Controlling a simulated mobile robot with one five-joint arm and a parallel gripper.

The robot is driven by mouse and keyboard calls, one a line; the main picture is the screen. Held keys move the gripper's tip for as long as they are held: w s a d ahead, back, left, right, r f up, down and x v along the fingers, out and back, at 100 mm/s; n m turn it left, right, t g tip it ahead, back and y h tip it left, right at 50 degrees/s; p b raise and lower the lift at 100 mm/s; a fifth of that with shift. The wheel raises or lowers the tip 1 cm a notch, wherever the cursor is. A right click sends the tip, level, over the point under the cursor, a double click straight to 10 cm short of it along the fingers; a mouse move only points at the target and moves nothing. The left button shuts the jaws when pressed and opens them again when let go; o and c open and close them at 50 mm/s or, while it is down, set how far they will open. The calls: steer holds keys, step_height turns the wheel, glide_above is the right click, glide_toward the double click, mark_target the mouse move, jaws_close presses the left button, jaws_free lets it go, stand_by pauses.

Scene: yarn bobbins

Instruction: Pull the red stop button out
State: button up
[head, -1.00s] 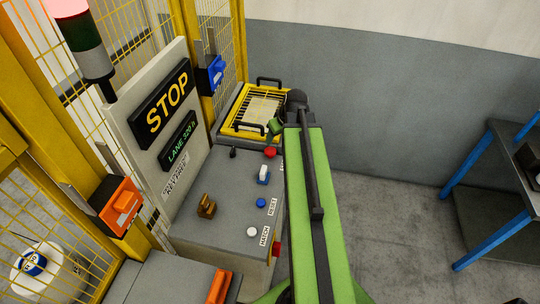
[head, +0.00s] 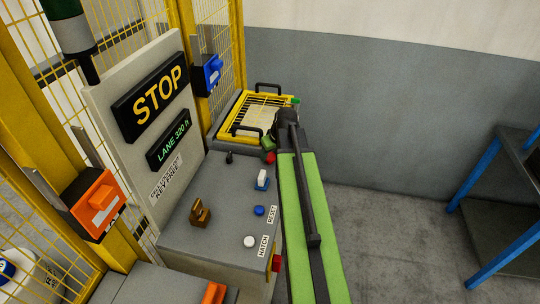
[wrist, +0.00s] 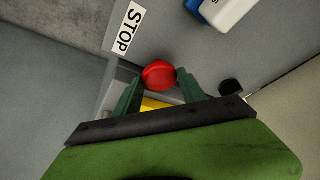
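The red stop button (head: 269,157) is on the far right part of the grey control panel (head: 222,190). In the wrist view the red button (wrist: 159,75) is round and sits between the tips of my gripper's two dark green fingers (wrist: 159,78). The fingertips are at either side of it, with almost no gap showing. I cannot tell whether they press on it. In the head view my gripper (head: 268,147) is at the button and partly covers it. A STOP label (wrist: 129,27) lies beside the button.
The panel also has a white-and-blue switch (head: 262,179), a blue button (head: 259,211), a white button (head: 250,241) and a brown knob (head: 200,213). A yellow-framed tray (head: 254,115) is behind. A STOP sign (head: 158,96) stands at left. A blue-legged table (head: 490,200) is at right.

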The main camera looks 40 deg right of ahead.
jaws_close()
steer(key=shift+r+p, duration=0.8)
steer(key=shift+p, duration=0.05)
steer(key=shift+f, duration=0.15)
steer(key=shift+o, duration=2.3)
jaws_free()
steer(key=p+v, duration=1.5)
steer(key=v, duration=0.2)
steer(key=shift+r+p, duration=0.3)
steer(key=shift+p, duration=0.1)
